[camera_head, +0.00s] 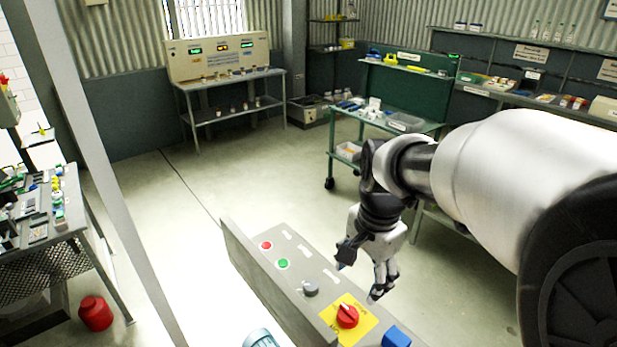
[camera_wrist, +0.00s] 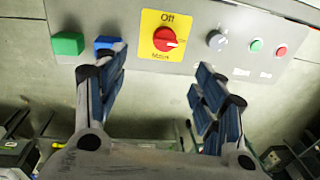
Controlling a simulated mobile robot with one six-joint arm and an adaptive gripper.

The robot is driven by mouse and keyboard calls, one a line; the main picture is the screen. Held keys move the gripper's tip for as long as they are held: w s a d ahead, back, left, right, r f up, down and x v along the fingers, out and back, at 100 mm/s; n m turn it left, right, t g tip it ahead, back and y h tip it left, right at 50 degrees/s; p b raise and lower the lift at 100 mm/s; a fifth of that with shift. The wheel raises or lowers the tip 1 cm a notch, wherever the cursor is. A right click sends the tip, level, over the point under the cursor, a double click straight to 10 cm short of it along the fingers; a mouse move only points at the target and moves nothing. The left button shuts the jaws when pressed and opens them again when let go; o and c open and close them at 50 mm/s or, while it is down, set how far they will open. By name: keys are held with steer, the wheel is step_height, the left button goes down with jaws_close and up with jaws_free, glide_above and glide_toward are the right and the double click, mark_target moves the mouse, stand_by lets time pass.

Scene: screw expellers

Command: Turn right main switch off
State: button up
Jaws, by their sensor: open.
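The main switch is a red rotary knob (camera_head: 347,316) on a yellow plate (camera_head: 359,310), set on a grey control panel (camera_head: 245,247). In the wrist view the red knob (camera_wrist: 165,39) sits at upper middle, with "Off" printed above it and partly readable lettering below. Its pale pointer mark faces right, not toward "Off". My gripper (camera_head: 357,281) is open and empty beside the panel. In the wrist view its fingers (camera_wrist: 160,72) are spread below the knob, left and right of it, apart from it.
Beside the yellow plate are a blue block (camera_wrist: 105,43), a green block (camera_wrist: 68,44), a grey knob (camera_wrist: 216,40), a green button (camera_wrist: 256,45) and a red button (camera_wrist: 281,51). A green trolley (camera_head: 431,128) stands behind my arm. Open floor lies beyond the panel.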

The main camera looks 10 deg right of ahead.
mark_target(349, 311)
steer(key=shift+m, duration=0.8)
steer(key=w+f+b, duration=0.1)
steer(key=f, duration=0.5)
steer(key=w+f+b, duration=0.1)
steer(key=f+b, duration=0.1)
steer(key=f, duration=0.4)
steer(key=w+f+b, duration=0.1)
steer(key=f+b, duration=0.1)
steer(key=f, duration=0.4)
steer(key=shift+w+a, duration=0.2)
steer(key=c, duration=1.1)
steer(key=shift+o, duration=0.2)
